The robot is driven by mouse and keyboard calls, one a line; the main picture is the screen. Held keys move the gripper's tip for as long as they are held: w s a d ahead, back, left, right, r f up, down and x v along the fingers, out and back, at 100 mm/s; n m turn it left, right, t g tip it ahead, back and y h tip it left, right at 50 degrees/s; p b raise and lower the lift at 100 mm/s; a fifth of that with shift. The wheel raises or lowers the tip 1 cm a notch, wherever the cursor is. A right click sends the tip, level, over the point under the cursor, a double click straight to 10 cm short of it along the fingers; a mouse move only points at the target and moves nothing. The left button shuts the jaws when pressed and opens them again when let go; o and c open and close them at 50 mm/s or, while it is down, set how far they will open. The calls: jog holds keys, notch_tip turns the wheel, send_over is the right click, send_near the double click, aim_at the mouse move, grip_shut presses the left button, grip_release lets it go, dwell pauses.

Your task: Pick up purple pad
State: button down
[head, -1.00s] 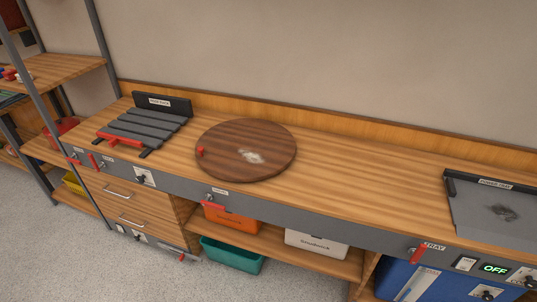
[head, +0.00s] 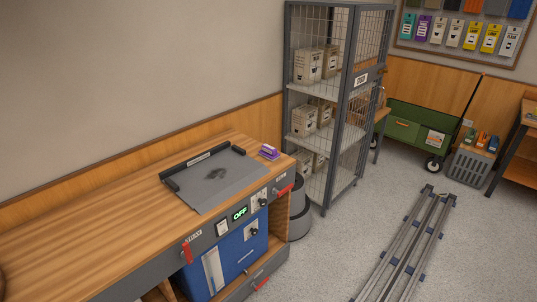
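The purple pad (head: 269,152) shows in the head view as a small purple block with a paler top. It lies on the wooden workbench (head: 110,210) near its right end, just right of the grey tray (head: 215,180). Nothing covers it. My gripper is not in view.
A blue unit (head: 228,262) with an OFF display sits under the bench. A wire cage shelf (head: 338,105) with boxes stands beyond the bench's right end, near dark round bins (head: 299,208). Metal rails (head: 408,245) lie on the floor at right.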

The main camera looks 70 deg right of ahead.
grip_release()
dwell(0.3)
